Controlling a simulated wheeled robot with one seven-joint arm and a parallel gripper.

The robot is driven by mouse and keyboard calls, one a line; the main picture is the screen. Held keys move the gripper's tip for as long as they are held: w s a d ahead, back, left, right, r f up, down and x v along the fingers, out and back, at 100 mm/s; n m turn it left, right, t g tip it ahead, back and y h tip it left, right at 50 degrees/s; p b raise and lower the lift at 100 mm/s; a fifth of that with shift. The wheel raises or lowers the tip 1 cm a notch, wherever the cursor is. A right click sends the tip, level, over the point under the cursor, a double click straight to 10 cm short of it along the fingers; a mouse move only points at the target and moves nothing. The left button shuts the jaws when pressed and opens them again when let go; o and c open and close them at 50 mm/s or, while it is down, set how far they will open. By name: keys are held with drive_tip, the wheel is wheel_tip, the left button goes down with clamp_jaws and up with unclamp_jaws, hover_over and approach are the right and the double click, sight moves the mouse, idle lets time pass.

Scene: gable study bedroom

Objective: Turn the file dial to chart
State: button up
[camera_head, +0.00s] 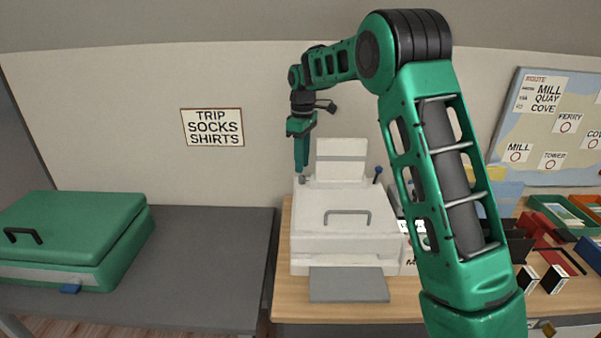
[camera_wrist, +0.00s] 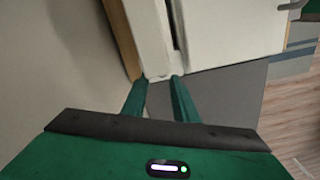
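A white machine (camera_head: 345,238) with a grey handle stands on the wooden desk. At its right side is a panel with dark marks and lettering (camera_head: 411,262), mostly hidden by my arm; I cannot make out the file dial or its setting. My gripper (camera_head: 301,170) points down at the machine's left rear, just above a small grey knob (camera_head: 301,180); I cannot tell if they touch. In the wrist view, my gripper (camera_wrist: 160,82) has its fingers apart, with the machine's white edge (camera_wrist: 153,40) beyond the tips. I see nothing held.
A dark-blue-topped lever (camera_head: 378,174) rises at the machine's right rear. A grey plate (camera_head: 348,285) lies in front. A green suitcase (camera_head: 75,235) sits on the grey table (camera_head: 215,260) at left. Trays (camera_head: 560,212) and small boxes crowd the right. A wall sign reads TRIP SOCKS SHIRTS (camera_head: 213,127).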

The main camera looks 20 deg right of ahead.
sight(302, 176)
wheel_tip(302, 176, up, 6)
drive_tip(key=shift+r, duration=0.15)
idle(0.4)
drive_tip(key=s+d+r+m, duration=0.1)
drive_tip(key=s+d+m, duration=0.5)
drive_tip(key=s, duration=0.8)
drive_tip(key=s+d+m, duration=0.3)
drive_tip(key=s+d, duration=0.4)
drive_tip(key=s, duration=0.7)
drive_tip(key=s+d+f+m, duration=0.1)
drive_tip(key=s+f+m, duration=0.2)
drive_tip(key=s, duration=0.8)
drive_tip(key=s+d+f+m, duration=0.1)
drive_tip(key=s+f+m, duration=0.3)
drive_tip(key=s, duration=0.7)
drive_tip(key=shift+s+d, duration=0.15)
drive_tip(key=shift+d, duration=0.1)
